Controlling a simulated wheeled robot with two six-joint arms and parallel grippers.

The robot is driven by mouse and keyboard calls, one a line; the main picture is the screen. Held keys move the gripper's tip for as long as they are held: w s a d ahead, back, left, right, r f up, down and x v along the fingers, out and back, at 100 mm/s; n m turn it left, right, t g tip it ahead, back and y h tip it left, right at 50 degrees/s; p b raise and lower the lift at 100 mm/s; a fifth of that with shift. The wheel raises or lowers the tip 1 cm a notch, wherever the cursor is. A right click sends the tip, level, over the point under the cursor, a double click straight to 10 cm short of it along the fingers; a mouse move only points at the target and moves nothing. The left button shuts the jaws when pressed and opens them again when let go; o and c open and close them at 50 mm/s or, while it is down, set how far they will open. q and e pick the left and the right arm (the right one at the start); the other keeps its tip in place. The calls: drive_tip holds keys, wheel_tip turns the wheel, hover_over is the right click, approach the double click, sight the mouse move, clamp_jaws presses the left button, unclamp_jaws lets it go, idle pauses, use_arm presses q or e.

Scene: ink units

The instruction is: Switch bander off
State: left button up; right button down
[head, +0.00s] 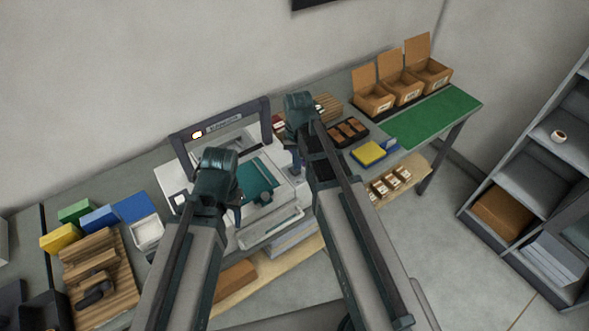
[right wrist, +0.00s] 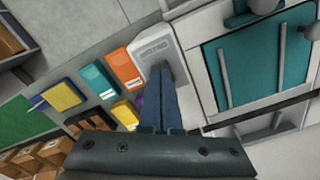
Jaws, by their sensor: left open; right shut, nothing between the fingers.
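The bander appears to be the white machine with a teal top (head: 258,178) and a dark arch (head: 228,113). A small light (head: 197,134) glows on the arch. In the right wrist view, the teal top (right wrist: 265,60) lies at the right, beside a white box-like part with a label (right wrist: 148,48). My right gripper (right wrist: 165,70) is shut and empty, its fingertips over that part; I cannot tell whether they touch. In the head view my right gripper (head: 297,170) is at the machine's right side. My left gripper (head: 237,210) is open above its front left.
Cardboard boxes (head: 375,98), a green mat (head: 430,118) and a yellow block (head: 369,153) are on the table's right part. A wooden board (head: 110,280) and coloured blocks (head: 98,218) are at the left. A shelf unit (head: 545,165) stands at the far right.

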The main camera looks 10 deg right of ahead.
sight(297, 173)
idle(0.5)
wheel_tip(297, 173, down, 3)
drive_tip(key=b, duration=0.2)
drive_tip(key=shift+r+b, duration=0.2)
drive_tip(key=shift+b, duration=0.1)
drive_tip(key=shift+s, duration=0.15)
use_arm(q)
drive_tip(key=f, duration=0.2)
drive_tip(key=shift+s+f, duration=0.25)
drive_tip(key=shift+f, duration=0.05)
use_arm(e)
drive_tip(key=shift+s+a, duration=0.1)
drive_tip(key=shift+s, duration=0.1)
drive_tip(key=shift+w+r+p, duration=0.25)
drive_tip(key=shift+r+p, duration=0.25)
drive_tip(key=shift+p, duration=0.05)
wheel_tip(297, 173, up, 6)
drive_tip(key=p, duration=0.6)
use_arm(q)
wheel_tip(297, 173, up, 7)
drive_tip(key=shift+w, duration=0.2)
use_arm(e)
drive_tip(key=shift+f, duration=0.1)
use_arm(q)
drive_tip(key=shift+f, duration=0.1)
use_arm(e)
drive_tip(key=shift+w, duration=0.1)
use_arm(q)
drive_tip(key=shift+o, duration=0.2)
